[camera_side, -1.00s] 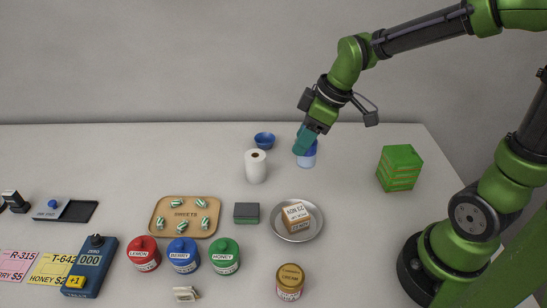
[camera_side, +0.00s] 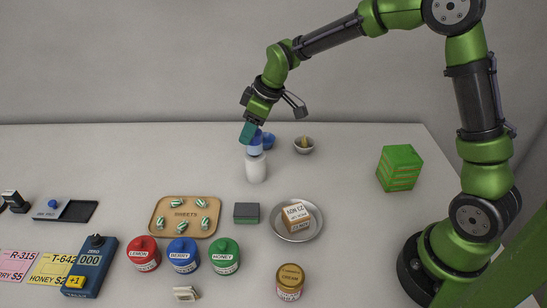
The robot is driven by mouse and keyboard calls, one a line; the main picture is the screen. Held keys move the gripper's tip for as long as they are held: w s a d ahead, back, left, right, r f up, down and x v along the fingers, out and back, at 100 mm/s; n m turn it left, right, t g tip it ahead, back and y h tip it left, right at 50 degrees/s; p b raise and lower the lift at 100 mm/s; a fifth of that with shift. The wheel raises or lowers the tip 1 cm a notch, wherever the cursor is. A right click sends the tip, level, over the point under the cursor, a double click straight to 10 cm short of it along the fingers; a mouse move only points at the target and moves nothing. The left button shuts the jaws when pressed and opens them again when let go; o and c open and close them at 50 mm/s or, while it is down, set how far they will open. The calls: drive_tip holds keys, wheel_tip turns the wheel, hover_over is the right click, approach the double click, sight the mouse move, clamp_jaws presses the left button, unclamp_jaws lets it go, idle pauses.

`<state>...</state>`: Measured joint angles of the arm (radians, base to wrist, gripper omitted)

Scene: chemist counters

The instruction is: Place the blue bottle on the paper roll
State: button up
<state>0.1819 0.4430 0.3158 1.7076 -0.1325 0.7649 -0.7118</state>
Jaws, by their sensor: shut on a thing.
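The blue bottle (camera_side: 255,148) is in my gripper (camera_side: 249,136), which is shut on its upper part. The bottle is upright or nearly so, directly over the white paper roll (camera_side: 256,170). Its bottom meets the top of the roll in this view; I cannot tell whether it touches or hovers just above. The roll stands upright on the counter, its top hidden by the bottle.
Green boxes (camera_side: 399,168) stand at right.

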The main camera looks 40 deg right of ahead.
drive_tip(key=shift+f, duration=0.3)
drive_tip(key=shift+f, duration=0.1)
drive_tip(key=o, duration=1.1)
drive_tip(key=v, duration=1.2)
drive_tip(key=s+m+t, duration=0.1)
drive_tip(key=s+m, duration=0.2)
drive_tip(key=s, duration=0.4)
drive_tip(key=s+m+t, duration=0.1)
drive_tip(key=s+m, duration=0.3)
drive_tip(key=s, duration=0.3)
drive_tip(key=s+d+r+m+t, duration=0.1)
drive_tip(key=s+m, duration=0.2)
drive_tip(key=s, duration=0.5)
drive_tip(key=shift+r, duration=0.1)
